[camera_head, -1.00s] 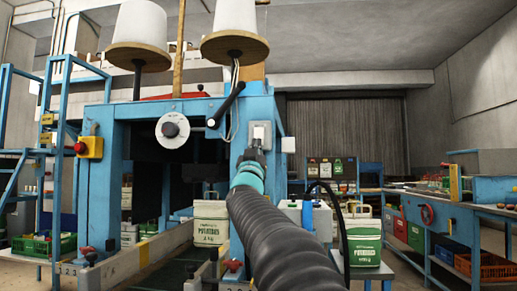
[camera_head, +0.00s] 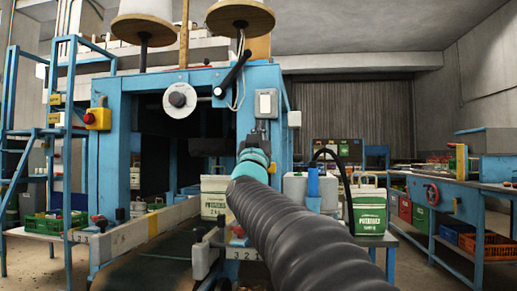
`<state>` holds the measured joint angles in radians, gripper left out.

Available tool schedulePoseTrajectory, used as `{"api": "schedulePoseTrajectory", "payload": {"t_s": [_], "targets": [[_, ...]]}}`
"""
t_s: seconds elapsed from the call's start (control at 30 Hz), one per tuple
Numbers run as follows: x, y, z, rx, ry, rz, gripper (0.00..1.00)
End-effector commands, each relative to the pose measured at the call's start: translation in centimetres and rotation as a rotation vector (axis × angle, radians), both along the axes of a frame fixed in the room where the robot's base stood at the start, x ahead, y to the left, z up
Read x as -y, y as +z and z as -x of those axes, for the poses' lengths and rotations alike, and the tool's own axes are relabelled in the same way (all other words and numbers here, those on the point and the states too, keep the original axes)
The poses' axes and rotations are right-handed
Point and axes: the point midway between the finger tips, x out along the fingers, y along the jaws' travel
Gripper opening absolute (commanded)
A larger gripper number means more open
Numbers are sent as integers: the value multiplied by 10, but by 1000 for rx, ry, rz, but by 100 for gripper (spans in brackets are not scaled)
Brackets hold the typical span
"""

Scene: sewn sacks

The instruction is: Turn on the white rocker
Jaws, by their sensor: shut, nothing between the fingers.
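The white rocker (camera_head: 266,103) is a small pale switch plate on the blue upright of the sewing frame, right of centre. Its face is too small to tell which way it is tipped. My gripper (camera_head: 260,130) is shut and empty, pointing up and away at the end of my dark ribbed arm. Its dark fingers show just below the rocker, over the blue upright. I cannot tell how far they stand from the upright in depth; no touch on the rocker is visible.
A red button on a yellow box (camera_head: 98,118) is farther left. Sacks (camera_head: 368,209) stand low on the right.

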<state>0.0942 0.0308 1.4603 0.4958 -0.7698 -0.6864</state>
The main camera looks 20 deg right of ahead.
Motion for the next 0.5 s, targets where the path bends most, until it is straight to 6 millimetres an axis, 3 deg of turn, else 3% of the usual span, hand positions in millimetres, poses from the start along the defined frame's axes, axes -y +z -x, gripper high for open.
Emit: {"api": "schedulePoseTrajectory", "payload": {"t_s": [0.2, 0.5], "targets": [[-10, -26, 16, -1, 1, 0, 0], [-14, -33, 21, -2, 1, 1, 0]]}}
